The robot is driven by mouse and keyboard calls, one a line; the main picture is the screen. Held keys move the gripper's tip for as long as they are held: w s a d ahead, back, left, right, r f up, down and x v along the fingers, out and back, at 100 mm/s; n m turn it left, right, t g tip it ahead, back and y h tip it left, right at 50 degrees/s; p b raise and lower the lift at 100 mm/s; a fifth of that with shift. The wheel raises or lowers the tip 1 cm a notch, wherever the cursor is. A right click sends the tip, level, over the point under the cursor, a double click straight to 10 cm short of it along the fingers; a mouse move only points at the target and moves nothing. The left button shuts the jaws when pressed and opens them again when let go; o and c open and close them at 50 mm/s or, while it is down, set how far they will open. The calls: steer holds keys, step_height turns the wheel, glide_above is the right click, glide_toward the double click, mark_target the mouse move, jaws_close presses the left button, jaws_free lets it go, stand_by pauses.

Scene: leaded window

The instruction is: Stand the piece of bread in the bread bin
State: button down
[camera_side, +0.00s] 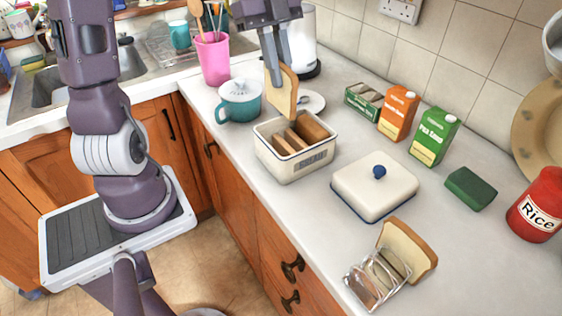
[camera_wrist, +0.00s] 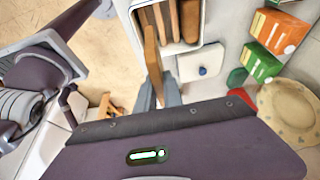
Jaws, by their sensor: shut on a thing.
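A slice of bread (camera_side: 283,93) hangs upright in my gripper (camera_side: 275,78), which is shut on its upper edge. The slice is above the back left part of the white bread bin (camera_side: 266,157), and I cannot tell whether its lower edge is inside the rim. The bin is open and holds several brown-crusted pieces of bread (camera_side: 309,131) standing side by side. In the wrist view the held slice (camera_wrist: 152,62) shows edge-on beside the bin (camera_wrist: 184,49), and the gripper fingers are mostly hidden behind the wrist housing.
The bin's lid (camera_side: 374,190) with a blue knob lies on the counter to the right. A teal pot (camera_side: 239,103) stands close to the bin's left. Cartons (camera_side: 434,137) stand behind.

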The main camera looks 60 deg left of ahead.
step_height(320, 180, down, 14)
steer(key=shift+d+f, duration=0.15)
steer(key=shift+f, duration=0.1)
steer(key=c, duration=1.5)
jaws_free()
steer(key=shift+f, duration=0.1)
